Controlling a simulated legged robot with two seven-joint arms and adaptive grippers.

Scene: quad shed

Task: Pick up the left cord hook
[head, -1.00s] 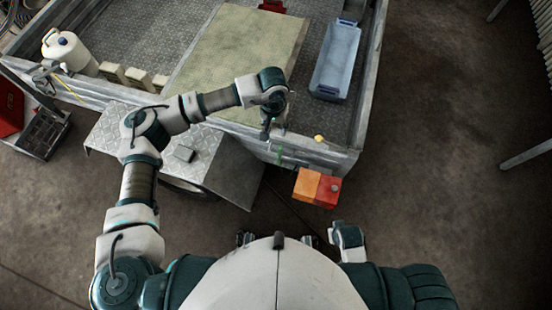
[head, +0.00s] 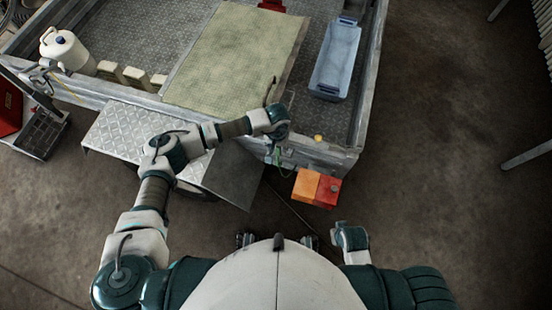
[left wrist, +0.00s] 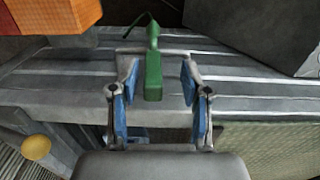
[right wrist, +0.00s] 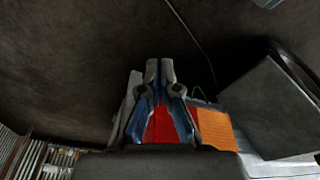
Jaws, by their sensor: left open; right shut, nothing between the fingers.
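A green piece (left wrist: 153,72) with a thin dark cord at its top stands against the ribbed metal side of the trailer in the left wrist view; it looks like the cord hook, though I cannot be sure. My left gripper (left wrist: 158,88) is open, its blue-padded fingers on either side of the green piece, with gaps showing. In the head view the left hand (head: 276,122) is over the trailer's near edge and mostly hides this spot. My right gripper (right wrist: 160,72) is shut and empty, away from the trailer in the right wrist view.
An orange and red box (head: 316,187) is beside the trailer's near corner. A yellow knob (head: 318,138) sits on the rim. A blue bin (head: 335,60) and a pale green board (head: 235,58) lie in the trailer bed.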

